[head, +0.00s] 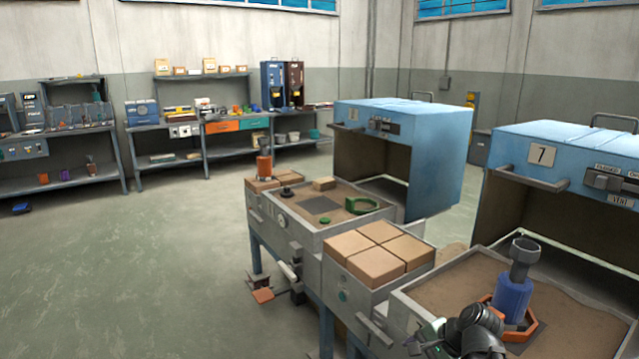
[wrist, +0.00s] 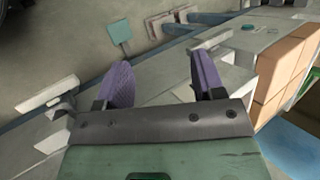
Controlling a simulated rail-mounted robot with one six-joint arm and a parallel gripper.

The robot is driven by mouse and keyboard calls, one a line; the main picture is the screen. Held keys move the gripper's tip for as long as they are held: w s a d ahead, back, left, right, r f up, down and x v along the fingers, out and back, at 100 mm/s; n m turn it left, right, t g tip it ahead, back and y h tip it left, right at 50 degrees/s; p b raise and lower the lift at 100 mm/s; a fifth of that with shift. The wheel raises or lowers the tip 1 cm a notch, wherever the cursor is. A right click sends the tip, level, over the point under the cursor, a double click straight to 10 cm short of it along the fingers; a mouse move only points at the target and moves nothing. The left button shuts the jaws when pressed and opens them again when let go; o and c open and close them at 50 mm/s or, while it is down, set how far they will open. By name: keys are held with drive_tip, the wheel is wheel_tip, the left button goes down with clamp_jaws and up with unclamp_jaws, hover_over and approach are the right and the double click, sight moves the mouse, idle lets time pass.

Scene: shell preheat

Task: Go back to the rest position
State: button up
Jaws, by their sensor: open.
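My gripper (wrist: 163,80) shows in the wrist view with its two purple fingers spread apart and nothing between them. The fingers are over the grey side edge of the bench, with tan blocks to their right. In the head view, a dark jointed part of my arm is low at the right, in front of the near sand tray (head: 430,292). My fingertips cannot be made out there. A blue cylinder (head: 512,298) with a grey cup-shaped top stands upright within an orange hexagonal ring (head: 527,331) on that tray, close to my arm and apparently not held.
Tan blocks (head: 378,251) sit mid-bench. Blue open-fronted hoods (head: 440,130) and (head: 560,150) stand behind the trays. Brackets (head: 290,275) jut from the bench's front. The floor (head: 150,270) at left is clear.

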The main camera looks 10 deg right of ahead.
drive_tip(key=s+a+f+n+g+h+p, duration=0.1)
drive_tip(key=s+a+n+g+h, duration=0.15)
drive_tip(key=a+n, duration=0.45)
drive_tip(key=s+a+f+n+g+h+p, duration=0.1)
drive_tip(key=a+n+g+h, duration=0.15)
drive_tip(key=a+n, duration=0.5)
wheel_tip(320, 180, up, 20)
drive_tip(key=m+p, duration=0.1)
drive_tip(key=p, duration=1.7)
drive_tip(key=shift+d+f+p, duration=0.15)
drive_tip(key=shift+f+p, duration=0.1)
drive_tip(key=shift+p, duration=0.05)
